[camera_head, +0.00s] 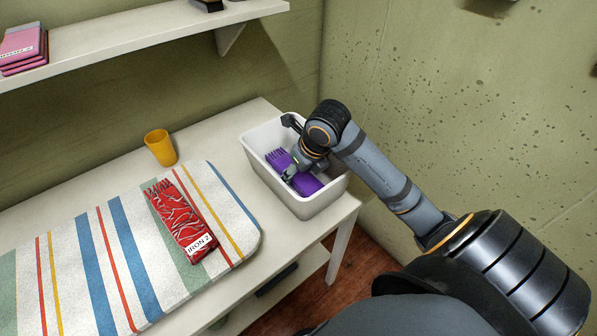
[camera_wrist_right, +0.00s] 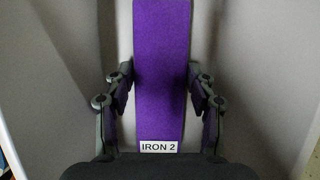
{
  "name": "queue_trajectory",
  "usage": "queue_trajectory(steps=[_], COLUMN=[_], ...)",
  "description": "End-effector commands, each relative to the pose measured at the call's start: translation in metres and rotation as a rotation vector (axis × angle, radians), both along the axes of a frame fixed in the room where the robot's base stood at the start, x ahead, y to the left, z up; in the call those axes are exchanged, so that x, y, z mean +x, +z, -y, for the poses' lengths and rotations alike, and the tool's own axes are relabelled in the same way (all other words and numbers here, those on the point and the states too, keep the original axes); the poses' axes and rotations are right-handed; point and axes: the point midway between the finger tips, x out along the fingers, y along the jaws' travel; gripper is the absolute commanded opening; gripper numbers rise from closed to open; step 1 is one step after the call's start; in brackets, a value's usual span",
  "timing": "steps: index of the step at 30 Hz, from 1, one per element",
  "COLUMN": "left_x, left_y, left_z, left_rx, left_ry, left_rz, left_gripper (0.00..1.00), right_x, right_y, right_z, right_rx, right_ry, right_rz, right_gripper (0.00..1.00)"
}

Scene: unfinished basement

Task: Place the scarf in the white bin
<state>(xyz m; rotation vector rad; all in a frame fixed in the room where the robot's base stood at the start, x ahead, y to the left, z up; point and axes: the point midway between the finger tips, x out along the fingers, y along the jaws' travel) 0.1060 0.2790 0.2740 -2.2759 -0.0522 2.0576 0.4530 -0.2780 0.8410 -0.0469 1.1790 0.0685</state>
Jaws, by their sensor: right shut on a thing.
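A purple fringed scarf (camera_head: 306,184) is inside the white bin (camera_head: 326,199), low between its walls. In the right wrist view the purple scarf (camera_wrist_right: 160,60) is a flat folded strip with a white tag reading "IRON 2". My right gripper (camera_head: 294,158) reaches down into the bin and is shut on the purple scarf, one finger at each side of it. The gripper hides part of the scarf. A second scarf, red with white lines and also tagged "IRON 2" (camera_head: 183,217), lies flat on the striped ironing board (camera_head: 82,265). My left gripper is out of view.
The bin stands at the right end of a white table (camera_head: 222,140), near the corner walls. A yellow cup (camera_head: 160,147) stands behind the board. A wall shelf (camera_head: 130,38) with pink items (camera_head: 22,48) hangs above. The table is bare between cup and bin.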

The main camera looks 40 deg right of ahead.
Motion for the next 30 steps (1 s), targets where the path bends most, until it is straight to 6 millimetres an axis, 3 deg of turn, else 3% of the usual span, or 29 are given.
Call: queue_trajectory(steps=[5, 6, 11, 23, 30], left_x=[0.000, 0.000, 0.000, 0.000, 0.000], left_y=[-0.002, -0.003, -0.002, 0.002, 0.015], left_z=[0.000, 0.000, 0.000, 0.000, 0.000], left_rx=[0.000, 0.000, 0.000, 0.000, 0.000], left_ry=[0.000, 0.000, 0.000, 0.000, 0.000], left_rz=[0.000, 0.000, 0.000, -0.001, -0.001], left_gripper=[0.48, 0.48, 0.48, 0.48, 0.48], right_x=[0.000, 0.000, 0.000, -0.001, -0.017], right_y=[-0.004, -0.004, -0.003, 0.005, 0.050], right_z=[0.000, 0.000, 0.000, 0.001, 0.004], right_rx=[0.000, 0.000, 0.000, -0.002, -0.010], right_ry=[0.000, 0.000, 0.000, 0.000, 0.002], right_rz=[0.000, 0.000, 0.000, 0.000, 0.004], right_gripper=[0.22, 0.57, 0.79, 0.79, 0.79])
